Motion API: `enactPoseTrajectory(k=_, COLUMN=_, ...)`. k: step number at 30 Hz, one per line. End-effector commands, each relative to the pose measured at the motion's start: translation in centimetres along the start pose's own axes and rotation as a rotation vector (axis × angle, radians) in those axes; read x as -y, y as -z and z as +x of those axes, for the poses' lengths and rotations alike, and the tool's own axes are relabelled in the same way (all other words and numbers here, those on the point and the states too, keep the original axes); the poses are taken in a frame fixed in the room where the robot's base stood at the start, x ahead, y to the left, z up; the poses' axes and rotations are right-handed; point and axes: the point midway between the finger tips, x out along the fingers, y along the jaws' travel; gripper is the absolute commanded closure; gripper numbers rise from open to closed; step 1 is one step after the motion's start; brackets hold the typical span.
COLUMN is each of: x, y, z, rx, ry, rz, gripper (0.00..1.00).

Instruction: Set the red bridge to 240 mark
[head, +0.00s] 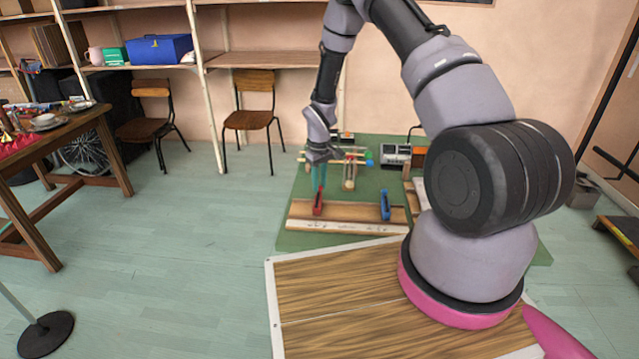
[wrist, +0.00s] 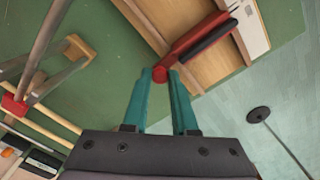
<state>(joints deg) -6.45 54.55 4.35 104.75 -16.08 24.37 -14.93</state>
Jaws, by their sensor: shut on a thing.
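The red bridge (head: 318,207) stands on a long wooden soundboard (head: 350,213), toward its left end. A blue bridge (head: 385,206) stands farther right on the same board. A pale strip with small marks (head: 345,227) runs along the board's front edge; the marks are too small to read. My gripper (head: 319,187) reaches down from above at the red bridge. In the wrist view, the teal fingers (wrist: 160,76) are shut on the round end of the red bridge (wrist: 195,38). A dark bar lies along the bridge's side there.
The soundboard rests on a green mat (head: 300,242). Behind it are a wooden frame with coloured ends (head: 349,170) and a grey device (head: 397,154). A striped wooden panel (head: 335,300) lies in front. The floor at left is mostly clear.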

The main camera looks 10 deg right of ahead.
Motion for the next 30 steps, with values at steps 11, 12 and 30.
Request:
enactPoseTrajectory(k=11, x=0.0, y=0.0, z=0.0, rx=0.0, ry=0.0, rz=0.0, gripper=1.0)
enactPoseTrajectory(k=12, x=0.0, y=0.0, z=0.0, rx=0.0, ry=0.0, rz=0.0, gripper=1.0)
enactPoseTrajectory(k=30, x=-1.1, y=-1.0, z=0.0, rx=0.001, ry=0.0, rz=0.004, gripper=1.0)
